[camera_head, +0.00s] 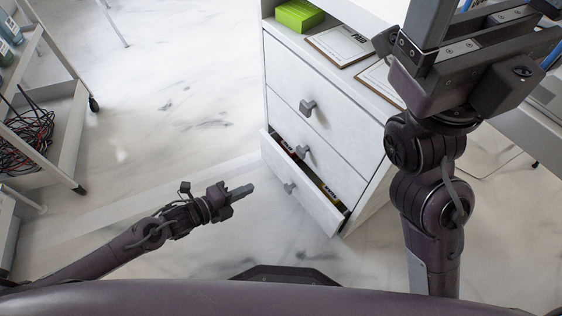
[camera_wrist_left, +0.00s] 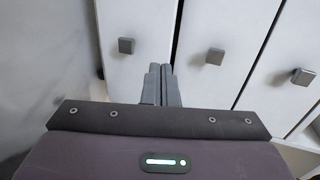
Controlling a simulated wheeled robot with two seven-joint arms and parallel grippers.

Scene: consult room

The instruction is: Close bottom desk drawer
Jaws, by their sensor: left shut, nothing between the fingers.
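The white bottom desk drawer (camera_head: 305,190) is pulled partly out of the cabinet, with small items showing inside and a grey knob on its front. My left gripper (camera_head: 240,191) is shut and empty, to the left of the bottom drawer front and apart from it, pointing toward it. In the left wrist view, the shut fingers (camera_wrist_left: 160,85) appear in front of the drawer fronts. The leftmost front there, with a square knob (camera_wrist_left: 126,45), looks like the bottom drawer (camera_wrist_left: 145,20). Whether the fingers touch it cannot be told. My right arm rises at the right; its fingertips are not seen.
The upper two drawers (camera_head: 310,90) look closed. A green box (camera_head: 299,15) and a clipboard (camera_head: 340,44) lie on the cabinet top. A wheeled cart (camera_head: 62,150) with cables stands at the left. The marble floor (camera_head: 190,90) between is clear.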

